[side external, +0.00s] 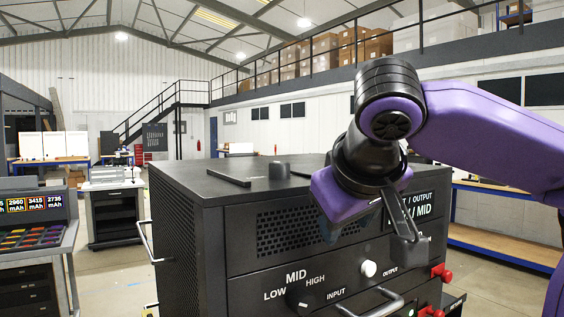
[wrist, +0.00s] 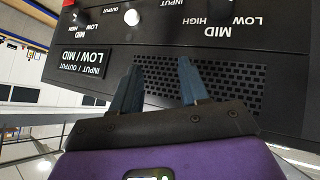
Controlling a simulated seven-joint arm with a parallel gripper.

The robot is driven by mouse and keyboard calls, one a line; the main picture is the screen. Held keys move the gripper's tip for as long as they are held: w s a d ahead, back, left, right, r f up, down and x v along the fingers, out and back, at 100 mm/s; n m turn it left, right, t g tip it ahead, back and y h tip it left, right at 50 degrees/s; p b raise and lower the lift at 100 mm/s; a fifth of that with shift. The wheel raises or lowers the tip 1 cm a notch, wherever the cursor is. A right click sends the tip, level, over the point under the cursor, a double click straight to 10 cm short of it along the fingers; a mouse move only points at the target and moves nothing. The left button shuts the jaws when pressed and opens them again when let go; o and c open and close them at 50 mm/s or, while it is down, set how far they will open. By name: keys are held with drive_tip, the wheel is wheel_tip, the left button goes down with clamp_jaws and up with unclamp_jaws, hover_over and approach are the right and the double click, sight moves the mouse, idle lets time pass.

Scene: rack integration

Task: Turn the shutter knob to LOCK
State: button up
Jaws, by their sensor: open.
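A black rack cabinet (side external: 190,235) stands in front of me. Its front panel carries a dark rotary knob (side external: 298,297) among the labels LOW, MID and HIGH. A white round knob (side external: 369,268) sits to its right, and it also shows in the wrist view (wrist: 132,17). No LOCK label is readable, and I cannot tell which knob is the shutter knob. My gripper (wrist: 158,68) is open and empty, its two blue-grey fingers apart in front of the perforated vent. In the side view its fingers (side external: 329,230) are partly hidden by the wrist, above and left of the white knob.
Red fittings (side external: 441,272) and a metal handle (side external: 375,304) stick out from the front. A side handle (side external: 144,240) projects at left. A flat dark object (side external: 227,180) and a small block (side external: 279,170) lie on the top. A battery display bench (side external: 35,235) stands at far left.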

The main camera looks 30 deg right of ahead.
sight(280, 163)
drive_tip(key=s+a+r+t+y, duration=0.1)
drive_tip(key=s+a+r+t, duration=0.15)
drive_tip(key=r, duration=0.45)
drive_tip(key=s+a+r+t+y, duration=0.2)
drive_tip(key=a+r+t, duration=0.1)
drive_tip(key=r, duration=0.3)
drive_tip(key=x, duration=1.7)
drive_tip(key=shift+w+d, duration=0.15)
drive_tip(key=shift+w, duration=0.15)
drive_tip(key=c, duration=0.8)
